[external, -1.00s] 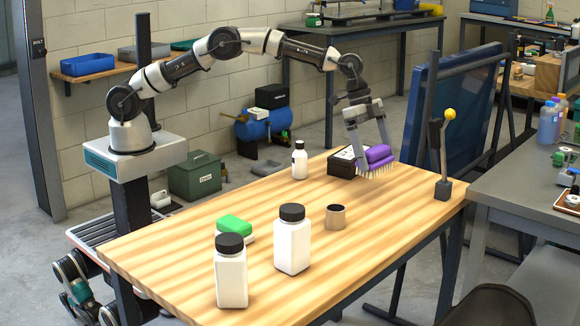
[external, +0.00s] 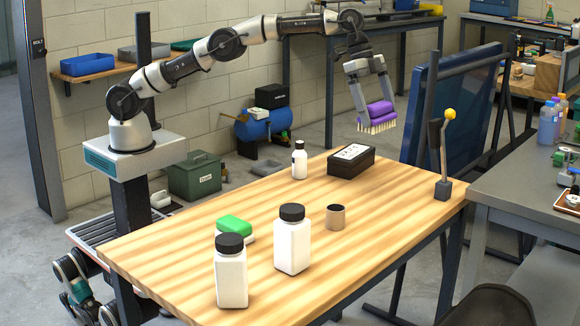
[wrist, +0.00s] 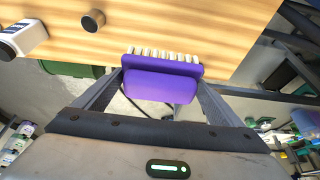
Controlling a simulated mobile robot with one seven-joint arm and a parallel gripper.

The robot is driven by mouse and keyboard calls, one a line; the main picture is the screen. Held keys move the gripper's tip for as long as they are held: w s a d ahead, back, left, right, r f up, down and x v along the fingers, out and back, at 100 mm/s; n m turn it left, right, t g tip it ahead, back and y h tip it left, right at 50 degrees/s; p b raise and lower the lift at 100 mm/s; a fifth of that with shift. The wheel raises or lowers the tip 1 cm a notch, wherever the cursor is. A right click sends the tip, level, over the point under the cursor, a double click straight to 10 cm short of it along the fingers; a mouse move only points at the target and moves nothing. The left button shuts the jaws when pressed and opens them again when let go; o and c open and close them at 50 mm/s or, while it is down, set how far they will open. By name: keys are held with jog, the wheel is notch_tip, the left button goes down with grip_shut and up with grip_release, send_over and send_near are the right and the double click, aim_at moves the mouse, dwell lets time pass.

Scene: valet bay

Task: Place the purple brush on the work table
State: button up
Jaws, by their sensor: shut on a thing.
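The purple brush (external: 379,113) has pale bristles that point down. My gripper (external: 377,104) is shut on it and holds it in the air, above and behind the far right part of the work table (external: 385,225). In the wrist view the brush (wrist: 160,82) sits between the two fingers of my gripper (wrist: 160,85), with its bristles toward the wooden table top (wrist: 200,30). The brush does not touch the table.
A yellow-knobbed lever (external: 445,150) stands at the right edge. The front right is clear.

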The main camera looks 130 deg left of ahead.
jog(key=shift+w+d, duration=0.15)
jog(key=shift+d, duration=0.35)
jog(key=shift+w+d, duration=0.15)
jog(key=shift+d, duration=0.35)
jog(key=w+d+f+n+g+y+p, duration=0.2)
jog(key=d+n, duration=0.5)
jog(key=d, duration=2.5)
jog(key=s+d+r+n+g+y+p, duration=0.1)
jog(key=s+d+n+p, duration=0.1)
jog(key=s+d+n, duration=0.65)
jog(key=s+d+r+n+g+y+p, duration=0.1)
jog(key=s+d+n+g+y+p, duration=0.15)
jog(key=s+d, duration=1.05)
jog(key=shift+t+h, duration=0.45)
jog(key=shift+h, duration=0.1)
jog(key=w+d+f, duration=0.1)
jog(key=f, duration=0.6)
jog(key=w+d+f, duration=0.1)
jog(key=f, duration=0.6)
jog(key=w+d+f+b, duration=0.1)
jog(key=w+f, duration=0.1)
jog(key=f, duration=0.5)
jog(key=shift+d, duration=0.25)
